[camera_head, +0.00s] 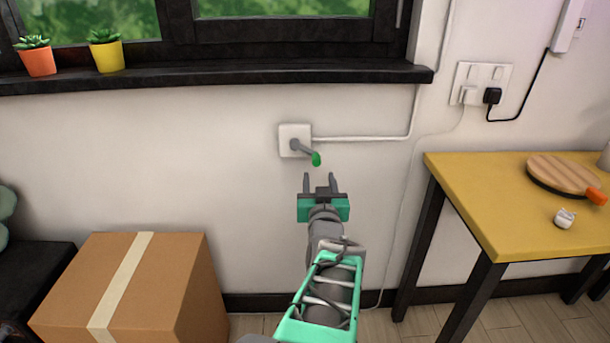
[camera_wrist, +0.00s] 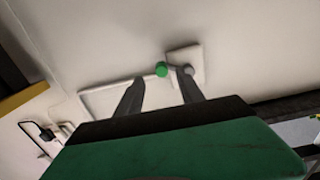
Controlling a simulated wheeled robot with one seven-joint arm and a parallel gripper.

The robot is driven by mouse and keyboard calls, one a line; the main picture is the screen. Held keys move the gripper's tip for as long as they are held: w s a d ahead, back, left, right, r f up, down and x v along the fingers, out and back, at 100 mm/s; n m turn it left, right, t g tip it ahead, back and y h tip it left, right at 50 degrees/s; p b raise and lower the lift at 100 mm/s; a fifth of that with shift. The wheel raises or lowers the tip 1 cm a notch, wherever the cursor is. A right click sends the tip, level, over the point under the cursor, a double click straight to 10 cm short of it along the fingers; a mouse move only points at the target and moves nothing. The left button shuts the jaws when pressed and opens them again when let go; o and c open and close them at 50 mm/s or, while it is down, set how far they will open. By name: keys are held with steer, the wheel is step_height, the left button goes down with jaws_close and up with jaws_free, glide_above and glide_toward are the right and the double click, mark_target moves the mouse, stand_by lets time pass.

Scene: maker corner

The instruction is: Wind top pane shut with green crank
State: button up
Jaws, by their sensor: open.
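The crank is a grey arm with a green knob (camera_head: 316,159), mounted on a white square wall plate (camera_head: 290,132) below the window sill. The crank arm points down and to the right in the head view. My gripper (camera_head: 320,180) is open and empty, just below the knob in that picture. In the wrist view the green knob (camera_wrist: 161,69) shows between and beyond the two fingertips, with the wall plate (camera_wrist: 187,55) behind it. No touch between fingers and knob shows. Only the lower part of the window (camera_head: 280,20) is in view; the top pane is out of frame.
A dark sill (camera_head: 220,74) with two potted plants (camera_head: 105,52) runs above the crank. A cardboard box (camera_head: 165,290) stands at lower left. A yellow-topped table (camera_head: 475,195) stands at right. A white conduit (camera_head: 365,138) runs from the plate. The wall around the crank is clear.

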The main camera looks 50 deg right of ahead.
mark_target(314, 165)
steer(key=x, duration=0.4)
steer(key=b+x, duration=0.1)
steer(key=x, duration=0.3)
steer(key=shift+w+a, duration=0.25)
steer(key=shift+c, duration=0.6)
jaws_close()
